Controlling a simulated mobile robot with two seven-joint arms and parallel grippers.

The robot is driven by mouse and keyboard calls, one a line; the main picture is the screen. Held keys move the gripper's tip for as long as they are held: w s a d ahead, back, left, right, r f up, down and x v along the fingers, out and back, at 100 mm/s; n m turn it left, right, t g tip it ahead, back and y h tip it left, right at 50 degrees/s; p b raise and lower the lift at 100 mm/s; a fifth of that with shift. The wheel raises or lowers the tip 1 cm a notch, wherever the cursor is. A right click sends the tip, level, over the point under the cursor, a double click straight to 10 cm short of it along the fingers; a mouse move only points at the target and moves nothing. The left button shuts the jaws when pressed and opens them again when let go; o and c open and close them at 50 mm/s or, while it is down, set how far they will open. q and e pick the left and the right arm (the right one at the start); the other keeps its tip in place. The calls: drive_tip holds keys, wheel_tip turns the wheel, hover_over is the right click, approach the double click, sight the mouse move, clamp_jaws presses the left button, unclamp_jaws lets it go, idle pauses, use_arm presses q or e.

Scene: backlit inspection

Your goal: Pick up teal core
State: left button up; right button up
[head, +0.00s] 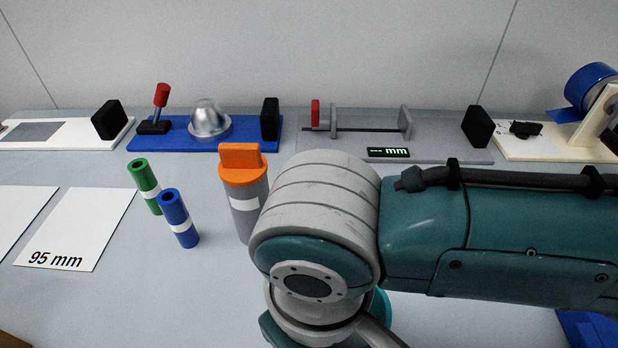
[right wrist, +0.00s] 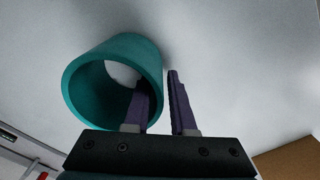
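The teal core (right wrist: 135,50) is a hollow tube in the right wrist view, its open end facing the camera. My right gripper (right wrist: 157,82) is open at that end. One purple finger overlaps the tube's opening and the other is outside, with the tube's wall between them. A gap shows between the outer finger and the wall. In the head view my right arm covers nearly all of the core; only a bright teal sliver (head: 379,305) shows beside the wrist. My left gripper is not in view.
A green core (head: 144,178), a blue core (head: 176,214) and a grey canister with an orange top (head: 243,172) stand left of my right arm. A white "95 mm" card (head: 80,225) lies at left. Several inspection fixtures, including a blue base (head: 170,140), line the back.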

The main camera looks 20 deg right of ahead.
clamp_jaws()
idle(1.0)
